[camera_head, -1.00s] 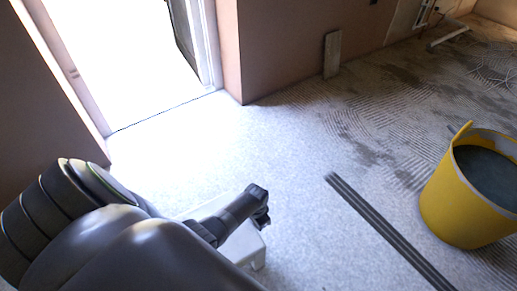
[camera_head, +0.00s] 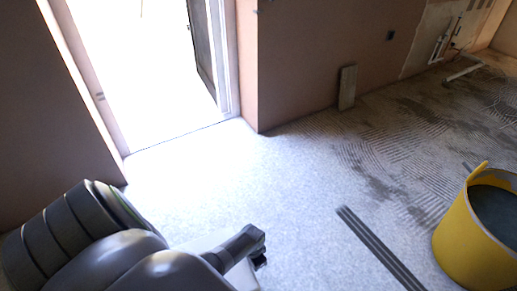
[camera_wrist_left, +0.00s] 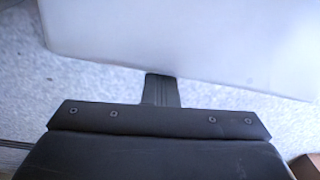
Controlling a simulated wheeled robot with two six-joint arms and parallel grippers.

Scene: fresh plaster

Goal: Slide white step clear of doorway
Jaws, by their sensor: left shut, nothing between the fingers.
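The white step (camera_head: 205,240) is low in the head view, mostly hidden behind my left arm and cut off by the bottom edge. My left gripper (camera_head: 257,252) is shut and empty, over or beside the step. In the wrist view its dark fingers (camera_wrist_left: 162,88) reach that lower edge; I cannot tell whether they touch. The bright doorway (camera_head: 165,70) stands at the upper left. My right gripper is not shown.
A yellow bucket (camera_head: 465,240) with dark contents stands at the right. A dark grooved strip (camera_head: 380,247) lies on the floor between it and my gripper. A small board (camera_head: 347,88) leans on the wall. The speckled floor before the doorway is clear.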

